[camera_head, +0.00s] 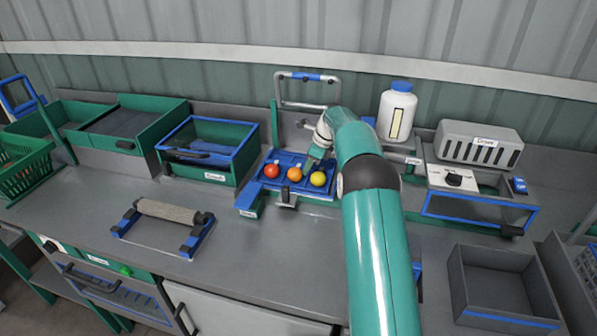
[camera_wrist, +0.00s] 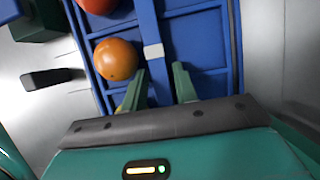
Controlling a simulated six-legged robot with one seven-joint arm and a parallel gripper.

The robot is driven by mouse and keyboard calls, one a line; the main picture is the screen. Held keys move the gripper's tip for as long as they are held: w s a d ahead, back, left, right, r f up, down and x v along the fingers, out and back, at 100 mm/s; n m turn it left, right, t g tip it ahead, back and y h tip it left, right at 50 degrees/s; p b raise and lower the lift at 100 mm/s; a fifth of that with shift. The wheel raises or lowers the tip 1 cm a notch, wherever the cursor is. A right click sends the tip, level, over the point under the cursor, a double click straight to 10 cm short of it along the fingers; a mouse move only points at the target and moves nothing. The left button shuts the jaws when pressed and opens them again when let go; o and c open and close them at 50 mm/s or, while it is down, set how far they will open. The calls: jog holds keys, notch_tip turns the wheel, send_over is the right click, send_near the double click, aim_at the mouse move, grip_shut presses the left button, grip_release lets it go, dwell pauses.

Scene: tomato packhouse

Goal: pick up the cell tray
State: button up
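The cell tray (camera_head: 284,157) is blue, with dividers, and lies on the bench in the middle of the head view. It holds a red tomato (camera_head: 271,171), an orange tomato (camera_head: 294,174) and a yellow tomato (camera_head: 318,179) in a row. My gripper (camera_wrist: 160,75) is over the tray, its two green fingers apart. In the wrist view a blue divider with a pale tag (camera_wrist: 153,52) runs up from between the fingertips. I cannot tell whether the fingers touch it. The yellow tomato is mostly hidden behind the left finger.
A green bin with a blue frame (camera_head: 210,150) stands left of the tray. A white bottle (camera_head: 397,111) and a grey vented box (camera_head: 478,146) stand behind and right. A roller stand (camera_head: 165,225) is at the front left. The front middle of the bench (camera_head: 270,260) is clear.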

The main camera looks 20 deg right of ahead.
jog(key=shift+f, duration=0.2)
dwell(0.4)
grip_shut()
